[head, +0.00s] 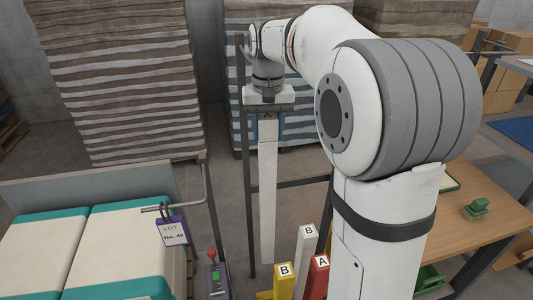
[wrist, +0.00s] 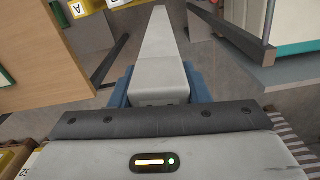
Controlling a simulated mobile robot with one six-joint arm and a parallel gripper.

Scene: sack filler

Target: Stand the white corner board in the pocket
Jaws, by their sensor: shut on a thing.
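In the wrist view the board (wrist: 158,50) runs away from between the blue finger pads of my gripper (wrist: 158,88). Its lower end is in the air or behind other things; I cannot tell which. A white board marked B (head: 306,243), a yellow one marked B (head: 284,281) and a red one marked A (head: 318,276) stand to the lower right. The pocket cannot be made out.
A dark metal frame (head: 248,180) stands close behind the held board. A lot tag (head: 173,231) hangs from a rod at left, beside pale sacks with teal ends (head: 118,245). A control box with a red knob (head: 212,268) stands low. A wooden table (head: 470,185) is at right.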

